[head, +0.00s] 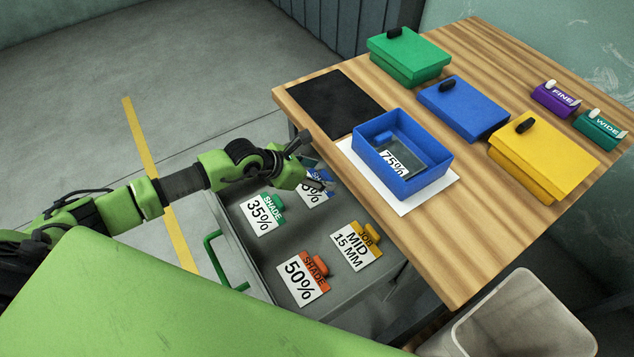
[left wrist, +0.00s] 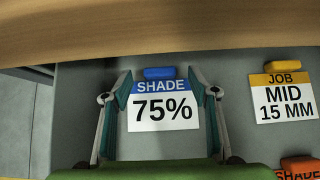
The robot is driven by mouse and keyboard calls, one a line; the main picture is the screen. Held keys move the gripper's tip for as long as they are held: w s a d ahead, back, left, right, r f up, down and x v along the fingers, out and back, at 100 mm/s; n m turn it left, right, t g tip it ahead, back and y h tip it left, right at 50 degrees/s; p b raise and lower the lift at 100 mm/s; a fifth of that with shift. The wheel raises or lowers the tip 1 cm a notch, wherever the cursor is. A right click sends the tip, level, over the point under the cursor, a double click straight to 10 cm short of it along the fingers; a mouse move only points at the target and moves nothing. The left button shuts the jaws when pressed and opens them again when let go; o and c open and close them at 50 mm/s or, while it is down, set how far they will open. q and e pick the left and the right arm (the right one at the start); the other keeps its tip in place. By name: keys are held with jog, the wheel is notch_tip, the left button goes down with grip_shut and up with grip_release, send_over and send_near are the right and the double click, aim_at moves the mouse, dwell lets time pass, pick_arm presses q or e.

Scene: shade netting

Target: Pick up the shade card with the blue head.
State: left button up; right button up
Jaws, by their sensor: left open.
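The shade card with the blue head (head: 316,197) lies in the open grey drawer (head: 290,240), partly hidden behind my left gripper (head: 316,164) in the head view. In the left wrist view the card (left wrist: 160,112) reads "SHADE 75%" and has a blue tab at its top. My left gripper (left wrist: 159,82) is open there, one finger on each side of the card. I cannot tell whether the fingers touch it. My right gripper is not in view.
The drawer also holds a green-headed 35% card (head: 263,214), an orange-headed 50% card (head: 302,280) and a yellow JOB card (head: 355,246). The wooden table edge (head: 400,250) borders the drawer. An open blue box (head: 433,176) on the table holds a 75% card.

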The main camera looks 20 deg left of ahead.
pick_arm(q)
jog(key=shift+x, duration=1.4)
jog(key=c, duration=1)
jog(key=shift+r, duration=0.15)
